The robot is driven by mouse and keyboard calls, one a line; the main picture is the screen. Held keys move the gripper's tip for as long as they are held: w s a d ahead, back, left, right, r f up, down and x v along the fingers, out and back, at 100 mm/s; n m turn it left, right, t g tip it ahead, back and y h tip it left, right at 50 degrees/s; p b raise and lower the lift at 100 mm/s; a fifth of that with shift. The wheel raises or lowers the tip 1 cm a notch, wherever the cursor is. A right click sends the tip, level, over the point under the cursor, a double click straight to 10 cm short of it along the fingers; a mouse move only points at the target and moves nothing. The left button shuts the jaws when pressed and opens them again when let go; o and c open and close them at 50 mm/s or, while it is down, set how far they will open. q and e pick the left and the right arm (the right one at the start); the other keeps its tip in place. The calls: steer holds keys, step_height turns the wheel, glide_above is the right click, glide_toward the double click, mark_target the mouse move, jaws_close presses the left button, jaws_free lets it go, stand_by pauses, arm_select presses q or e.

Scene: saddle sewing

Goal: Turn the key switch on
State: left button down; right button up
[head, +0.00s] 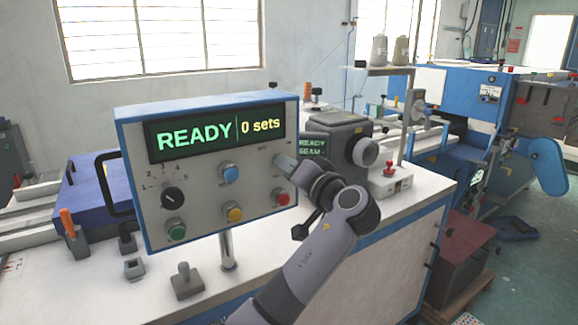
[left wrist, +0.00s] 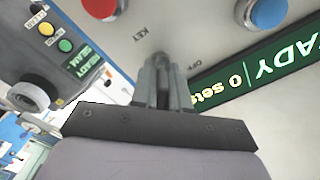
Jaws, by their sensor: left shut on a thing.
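The control panel (head: 205,208) is a white box with a blue frame, standing on a metal post. Its display (head: 215,134) reads "READY | 0 sets" in green and yellow. My left gripper (head: 281,162) is at the panel's right side, below the display. In the left wrist view its fingers (left wrist: 162,68) are shut on the key switch, between a "KEY" label and a second small label. The fingers hide nearly all of the key, so its angle cannot be told. My right gripper is not in view.
Close to the gripper are a blue button (head: 230,174), a yellow button (head: 235,214) and a red button (head: 282,198). A black rotary knob (head: 172,198) and a green button (head: 175,229) sit at left. A grey sewing machine head (head: 345,140) stands right behind the panel.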

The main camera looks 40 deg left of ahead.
arm_select(q)
steer(key=shift+f, duration=0.1)
steer(key=c, duration=1.2)
jaws_free()
steer(key=shift+c, duration=0.2)
steer(key=b+v, duration=0.2)
steer(key=v, duration=0.5)
steer(key=shift+s, duration=0.1)
